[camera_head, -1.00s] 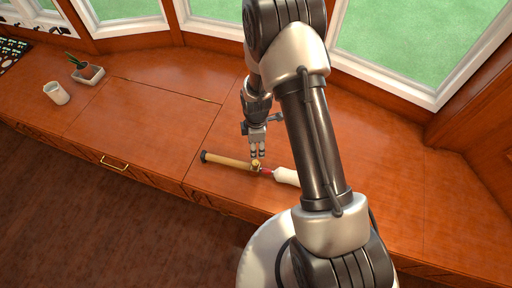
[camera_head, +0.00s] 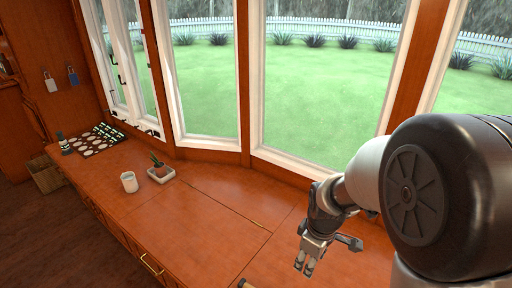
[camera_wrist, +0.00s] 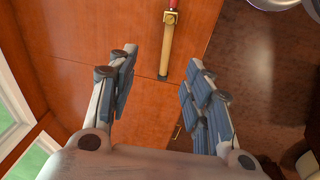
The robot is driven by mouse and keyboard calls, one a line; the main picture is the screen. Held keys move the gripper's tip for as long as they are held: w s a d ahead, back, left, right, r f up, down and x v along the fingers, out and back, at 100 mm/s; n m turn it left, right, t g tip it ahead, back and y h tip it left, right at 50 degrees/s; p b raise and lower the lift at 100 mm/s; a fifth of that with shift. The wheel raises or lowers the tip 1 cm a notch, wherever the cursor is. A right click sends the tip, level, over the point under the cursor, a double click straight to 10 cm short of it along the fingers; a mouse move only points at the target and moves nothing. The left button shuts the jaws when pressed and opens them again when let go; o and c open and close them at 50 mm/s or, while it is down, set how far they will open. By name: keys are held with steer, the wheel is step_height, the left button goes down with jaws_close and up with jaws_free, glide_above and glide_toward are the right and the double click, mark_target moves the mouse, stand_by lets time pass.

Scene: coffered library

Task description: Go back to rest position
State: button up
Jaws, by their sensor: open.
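My gripper (camera_head: 306,262) is raised over the wooden counter (camera_head: 215,222) in the head view, its fingers pointing down. In the wrist view my gripper (camera_wrist: 158,78) has its two padded fingers spread wide with nothing between them. Beyond the fingertips a tan rod-like tool (camera_wrist: 166,45) with a dark end lies on the counter, apart from the fingers. A small red part shows at its top edge. In the head view only a tip of this tool (camera_head: 244,283) shows at the bottom edge.
A white cup (camera_head: 129,182) and a potted plant (camera_head: 161,173) stand on the counter. A checkered board (camera_head: 97,139) lies at the far left end. Windows (camera_head: 325,85) line the back. A brown box (camera_head: 46,174) sits on the floor at left. The mid-counter is clear.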

steer(key=s+r+m+t, duration=0.3)
steer(key=s+r+m, duration=0.7)
steer(key=s+r, duration=0.7)
steer(key=s, duration=0.3)
steer(key=shift+a, duration=0.15)
